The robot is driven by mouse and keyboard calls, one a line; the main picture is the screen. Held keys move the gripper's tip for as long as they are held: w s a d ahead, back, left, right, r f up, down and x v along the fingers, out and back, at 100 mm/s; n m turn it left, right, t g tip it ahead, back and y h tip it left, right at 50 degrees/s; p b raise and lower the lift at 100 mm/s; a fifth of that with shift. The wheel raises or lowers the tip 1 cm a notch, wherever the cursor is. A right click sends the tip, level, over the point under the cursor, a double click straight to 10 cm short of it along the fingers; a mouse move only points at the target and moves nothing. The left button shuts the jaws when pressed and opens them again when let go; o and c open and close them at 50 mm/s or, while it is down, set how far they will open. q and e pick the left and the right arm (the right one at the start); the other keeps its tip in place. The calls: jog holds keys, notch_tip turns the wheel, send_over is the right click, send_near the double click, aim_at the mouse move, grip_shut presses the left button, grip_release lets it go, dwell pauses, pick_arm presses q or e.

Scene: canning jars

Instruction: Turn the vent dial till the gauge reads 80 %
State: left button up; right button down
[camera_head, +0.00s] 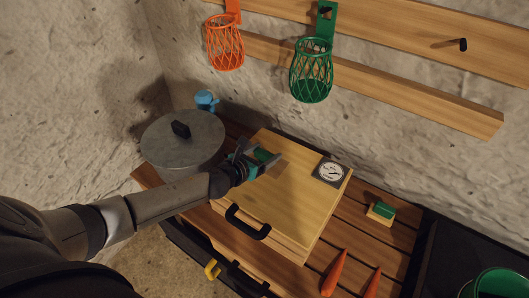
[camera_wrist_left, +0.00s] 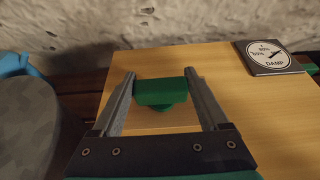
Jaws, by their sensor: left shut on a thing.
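The green vent dial (camera_wrist_left: 160,92) stands on top of the light wooden box (camera_head: 290,192), and it also shows in the head view (camera_head: 263,156). My left gripper (camera_head: 258,160) is shut on the dial, with one finger on each side of its bar in the left wrist view (camera_wrist_left: 160,84). The square gauge (camera_head: 330,171) lies on the box top to the right of the dial. It also shows in the left wrist view (camera_wrist_left: 268,56), with a white face, a dark needle and the word DAMP. The exact reading is too small to tell. My right gripper is not in view.
A grey lidded pot (camera_head: 183,140) stands close on the left of the box, with a blue object (camera_head: 206,100) behind it. A black handle (camera_head: 247,222) is on the box front. Carrots (camera_head: 335,272) and a green-topped block (camera_head: 381,212) lie at right. Orange (camera_head: 225,45) and green (camera_head: 311,72) baskets hang above.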

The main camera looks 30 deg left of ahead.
pick_arm(q)
jog(key=shift+d+n+y+p, duration=0.1)
jog(key=shift+n+y+p, duration=0.6)
jog(key=shift+n+y, duration=0.3)
jog(key=n+y+p, duration=0.1)
jog(key=n+y, duration=0.1)
jog(key=shift+y, duration=0.4)
jog(key=n+g+y, duration=0.1)
jog(key=n+y, duration=0.1)
jog(key=shift+n+y+p, duration=0.3)
jog(key=shift+n+g+y, duration=0.7)
jog(key=shift+n+y, duration=0.4)
jog(key=o, duration=1.2)
jog(key=shift+o, duration=0.2)
